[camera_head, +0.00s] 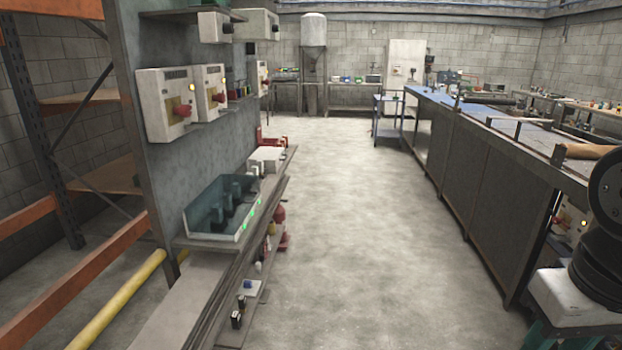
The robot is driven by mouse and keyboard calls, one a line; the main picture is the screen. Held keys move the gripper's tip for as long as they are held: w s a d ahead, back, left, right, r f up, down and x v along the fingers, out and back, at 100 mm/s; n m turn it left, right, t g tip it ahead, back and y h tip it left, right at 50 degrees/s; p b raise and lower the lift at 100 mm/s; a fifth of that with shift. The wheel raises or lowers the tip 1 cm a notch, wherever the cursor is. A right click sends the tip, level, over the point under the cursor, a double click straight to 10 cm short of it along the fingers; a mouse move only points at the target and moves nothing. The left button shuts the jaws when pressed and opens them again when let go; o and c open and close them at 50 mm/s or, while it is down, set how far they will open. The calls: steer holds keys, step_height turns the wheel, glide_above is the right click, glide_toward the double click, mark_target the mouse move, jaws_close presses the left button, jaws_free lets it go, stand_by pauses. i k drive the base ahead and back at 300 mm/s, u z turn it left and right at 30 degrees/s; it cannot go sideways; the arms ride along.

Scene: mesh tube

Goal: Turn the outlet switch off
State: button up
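I cannot tell for certain which device is the outlet switch. A white box with a red switch handle (181,112) is mounted on the grey upright panel at the left. A second white box with a red handle (217,97) and a small yellow light is mounted just behind it. A smaller white box with a red part (263,78) shows farther back. Another pale box with red and yellow parts (568,222) is partly hidden under the right bench. The handle positions are too small to read. My gripper is not in view.
A shelf holds a teal bin (215,212) below the boxes. Orange racking (45,208) and a yellow pipe (118,300) stand at the left. A long bench (480,165) lines the right. The concrete floor (340,220) between them is clear.

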mark_target(220, 97)
steer(key=u, duration=0.3)
steer(key=i, duration=2)
steer(key=u, duration=0.55)
